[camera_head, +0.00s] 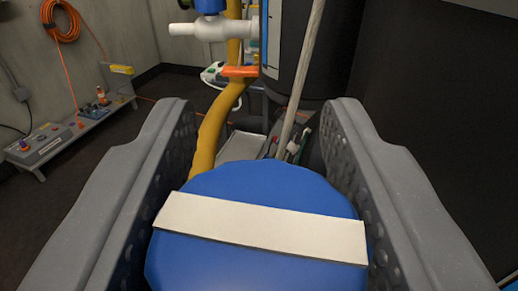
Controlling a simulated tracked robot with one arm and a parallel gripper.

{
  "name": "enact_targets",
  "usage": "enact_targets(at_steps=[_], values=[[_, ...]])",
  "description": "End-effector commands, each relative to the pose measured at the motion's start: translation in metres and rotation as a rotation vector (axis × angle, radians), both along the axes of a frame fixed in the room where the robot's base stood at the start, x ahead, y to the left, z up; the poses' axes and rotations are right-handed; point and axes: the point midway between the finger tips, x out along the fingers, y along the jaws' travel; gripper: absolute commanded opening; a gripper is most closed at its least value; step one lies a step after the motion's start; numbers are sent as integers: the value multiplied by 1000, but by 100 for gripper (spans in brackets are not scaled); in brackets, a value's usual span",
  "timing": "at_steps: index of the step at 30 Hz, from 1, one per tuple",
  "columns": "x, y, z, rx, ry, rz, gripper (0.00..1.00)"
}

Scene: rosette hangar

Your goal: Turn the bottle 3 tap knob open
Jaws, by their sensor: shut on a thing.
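A large blue round knob (255,190) with a pale raised bar (262,228) across its top fills the lower middle of the view. The bar runs nearly crosswise, its right end a little lower. My gripper (258,150) has one grey dimpled finger on each side of the knob and is shut on it. The bottle number is not visible on the knob. A second tap, with a white body (205,28) and a blue top, shows at the upper middle, beyond my fingers.
A yellow pipe (212,128) curves down behind the knob, with an orange piece (240,71) across it. A dark cylinder (325,50) and a pale rod (301,75) stand behind. A dark panel is close at right. Dark open floor (60,215) lies left.

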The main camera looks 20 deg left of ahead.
Motion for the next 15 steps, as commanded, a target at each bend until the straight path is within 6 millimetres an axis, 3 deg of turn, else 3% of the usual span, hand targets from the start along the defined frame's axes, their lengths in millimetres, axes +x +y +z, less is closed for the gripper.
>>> enact_targets(at_steps=[5, 6, 8, 15], values=[[0, 0, 2, 1, -4, -1, 16], [0, 0, 2, 1, -4, -1, 42], [0, 0, 2, 1, -4, -1, 59], [0, 0, 1, 0, -2, -1, 61]])
